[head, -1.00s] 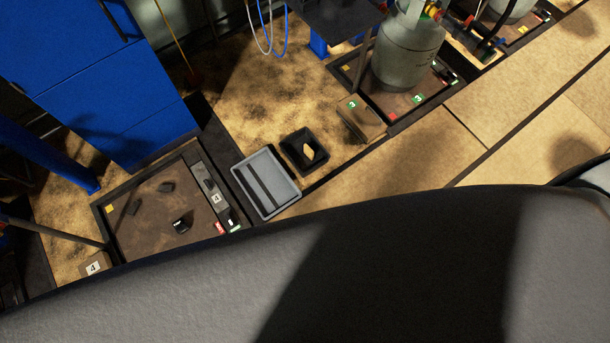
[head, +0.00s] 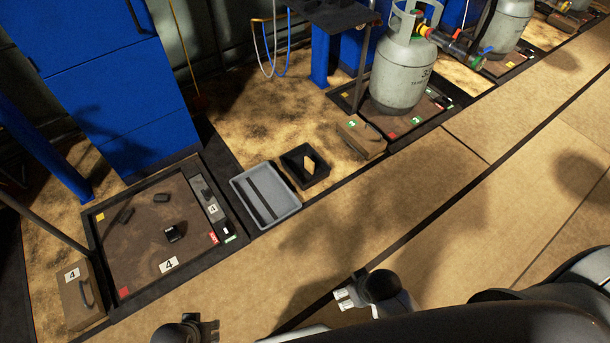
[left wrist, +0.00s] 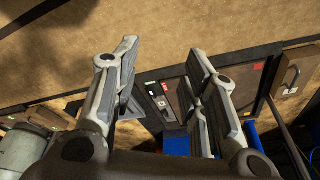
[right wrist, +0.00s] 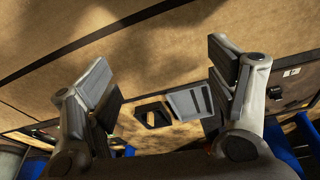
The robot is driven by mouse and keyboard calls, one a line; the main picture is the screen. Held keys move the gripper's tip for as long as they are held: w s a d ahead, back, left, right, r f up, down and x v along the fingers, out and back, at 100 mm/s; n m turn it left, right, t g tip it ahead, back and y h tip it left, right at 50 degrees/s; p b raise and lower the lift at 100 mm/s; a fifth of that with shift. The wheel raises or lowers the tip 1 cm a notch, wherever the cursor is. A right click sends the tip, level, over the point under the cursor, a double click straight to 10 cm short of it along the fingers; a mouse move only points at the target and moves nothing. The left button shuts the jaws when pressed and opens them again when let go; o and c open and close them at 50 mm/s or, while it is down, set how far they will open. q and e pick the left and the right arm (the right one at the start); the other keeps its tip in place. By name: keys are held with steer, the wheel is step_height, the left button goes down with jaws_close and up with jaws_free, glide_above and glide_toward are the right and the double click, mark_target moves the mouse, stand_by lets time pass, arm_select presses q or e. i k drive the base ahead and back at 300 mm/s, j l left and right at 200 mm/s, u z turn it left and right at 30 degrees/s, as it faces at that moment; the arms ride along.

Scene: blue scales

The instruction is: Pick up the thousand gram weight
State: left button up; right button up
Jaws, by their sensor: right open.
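Several small dark weights lie on the brown plate of the scale marked 4 (head: 146,238). A black block with pale marks (head: 174,233) is nearest its middle, with a dark weight (head: 126,215) to its left and another (head: 162,197) behind. I cannot read which is the thousand gram one. My right gripper is open and empty in the right wrist view (right wrist: 160,68).
A grey tray (head: 284,213) and a black bin (head: 318,183) holding a tan piece stand right of the scale. A brown case (head: 72,318) is at the left. A gas cylinder (head: 400,75) stands farther back. The tan floor in front is clear.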

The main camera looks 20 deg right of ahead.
mark_target(173, 234)
steer(key=u, duration=0.9)
